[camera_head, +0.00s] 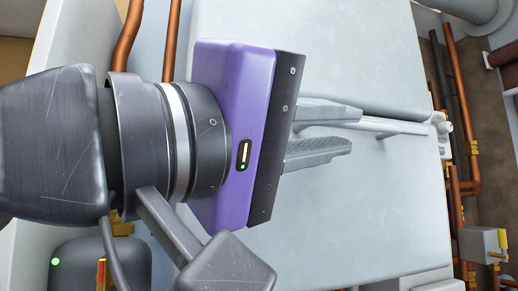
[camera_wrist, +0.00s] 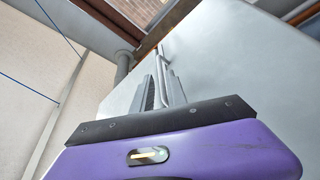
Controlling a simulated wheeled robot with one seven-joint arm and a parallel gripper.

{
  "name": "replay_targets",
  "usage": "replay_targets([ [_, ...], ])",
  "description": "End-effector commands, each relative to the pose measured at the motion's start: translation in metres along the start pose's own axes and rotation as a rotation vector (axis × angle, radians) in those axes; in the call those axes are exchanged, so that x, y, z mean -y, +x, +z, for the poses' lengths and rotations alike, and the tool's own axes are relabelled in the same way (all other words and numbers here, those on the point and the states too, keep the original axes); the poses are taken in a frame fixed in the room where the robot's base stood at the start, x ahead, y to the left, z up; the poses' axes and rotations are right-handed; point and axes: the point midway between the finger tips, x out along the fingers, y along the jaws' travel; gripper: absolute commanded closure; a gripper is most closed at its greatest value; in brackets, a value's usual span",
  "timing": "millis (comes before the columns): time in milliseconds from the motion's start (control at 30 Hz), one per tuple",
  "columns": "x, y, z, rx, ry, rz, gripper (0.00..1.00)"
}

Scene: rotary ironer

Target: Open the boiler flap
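Pale grey panels of the boiler housing fill the middle of the head view, with an upper panel (camera_head: 310,40) and a lower panel (camera_head: 370,200) meeting at a seam. I cannot tell for sure which panel is the flap. A slim light metal handle bar (camera_head: 395,128) runs along near the seam. My gripper (camera_head: 352,131), with its purple body, reaches in from the left, its fingers apart on either side of the bar. The bar lies close to the upper finger; contact is unclear. In the wrist view the bar (camera_wrist: 161,55) also runs between the fingers (camera_wrist: 162,88) of my gripper.
Copper pipes (camera_head: 459,100) and a small grey box with a yellow part (camera_head: 484,243) are at the right. Another copper pipe (camera_head: 127,38) rises at the upper left. A dark cylinder (camera_head: 100,262) stands at the lower left. The wrist view shows a pale wall (camera_wrist: 35,75) at left.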

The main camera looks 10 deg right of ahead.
Motion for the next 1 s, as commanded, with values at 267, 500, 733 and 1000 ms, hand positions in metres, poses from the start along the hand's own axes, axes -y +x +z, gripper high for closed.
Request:
replay_targets([
  [267,-0.002,0.029,0.0,0.004,-0.002,0.0,0.82],
  [500,-0.001,0.064,-0.001,0.002,-0.002,0.0,0.82],
  [733,0.0,0.077,0.0,-0.001,-0.002,0.0,0.82],
  [1000,0.001,0.078,0.0,-0.001,-0.002,0.0,0.88],
])
